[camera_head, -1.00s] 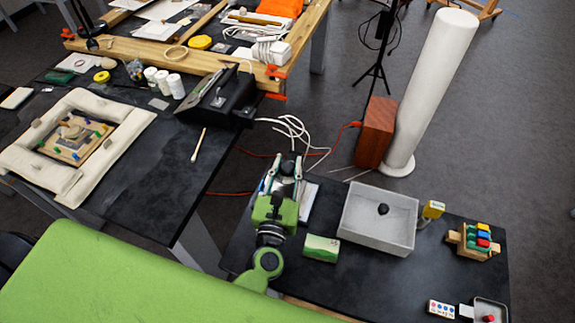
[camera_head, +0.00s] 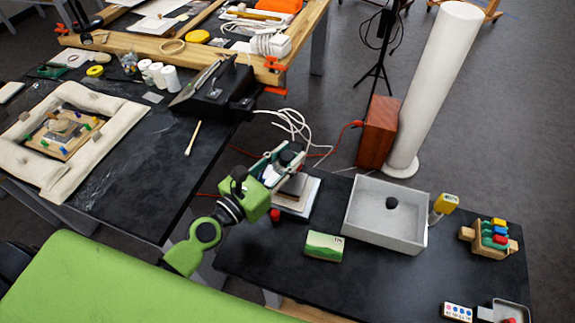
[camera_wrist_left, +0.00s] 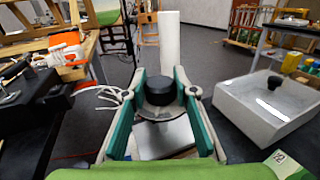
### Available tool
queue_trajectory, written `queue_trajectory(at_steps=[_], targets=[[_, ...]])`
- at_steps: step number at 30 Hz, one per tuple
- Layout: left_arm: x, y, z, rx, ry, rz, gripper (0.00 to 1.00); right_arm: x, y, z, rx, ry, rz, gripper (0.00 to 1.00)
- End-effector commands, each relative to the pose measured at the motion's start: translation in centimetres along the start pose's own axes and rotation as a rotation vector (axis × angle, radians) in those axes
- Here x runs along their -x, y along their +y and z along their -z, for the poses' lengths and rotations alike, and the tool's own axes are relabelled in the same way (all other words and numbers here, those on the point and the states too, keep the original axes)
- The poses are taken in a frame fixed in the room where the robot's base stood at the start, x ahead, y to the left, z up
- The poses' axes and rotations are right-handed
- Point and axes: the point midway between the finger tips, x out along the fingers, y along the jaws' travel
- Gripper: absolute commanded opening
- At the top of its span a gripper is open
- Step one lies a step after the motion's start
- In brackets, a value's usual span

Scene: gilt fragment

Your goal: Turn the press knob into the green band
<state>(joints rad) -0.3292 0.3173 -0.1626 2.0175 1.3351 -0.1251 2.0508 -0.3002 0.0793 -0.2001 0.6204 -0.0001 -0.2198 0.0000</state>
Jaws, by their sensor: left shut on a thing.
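In the left wrist view the round black knob (camera_wrist_left: 160,90) sits between the two green-sided fingers, above a grey metal plate (camera_wrist_left: 165,136). I cannot make out the green band or a pointer. My right gripper is not in view.
A grey bin (camera_head: 384,240) holding a dark lump stands right of the press. A green-and-white box (camera_head: 324,246) lies in front, and a small red item (camera_head: 275,215) is close by. A wooden rack (camera_head: 490,238) with coloured pieces stands farther right. White cables hang behind the press.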

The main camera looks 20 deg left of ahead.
Motion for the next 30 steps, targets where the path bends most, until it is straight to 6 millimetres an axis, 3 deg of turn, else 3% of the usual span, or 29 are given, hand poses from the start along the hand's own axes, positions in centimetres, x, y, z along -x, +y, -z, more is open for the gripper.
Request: queue_trajectory(at_steps=[1, 18, 24, 30], targets=[[0.0, 0.1, 0.8, -0.01, 0.0, 0.04, 0.05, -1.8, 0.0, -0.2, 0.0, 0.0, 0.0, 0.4], [-0.1, 0.1, 0.8, -0.006, -0.004, 0.496, 0.05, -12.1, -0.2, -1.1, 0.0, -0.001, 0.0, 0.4], [-0.1, 0.1, 0.3, -0.003, -0.004, 0.684, 0.05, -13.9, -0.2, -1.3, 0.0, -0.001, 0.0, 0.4], [-0.2, 0.1, -0.1, 0.0, -0.005, 0.869, 0.05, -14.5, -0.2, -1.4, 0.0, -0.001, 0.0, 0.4]])
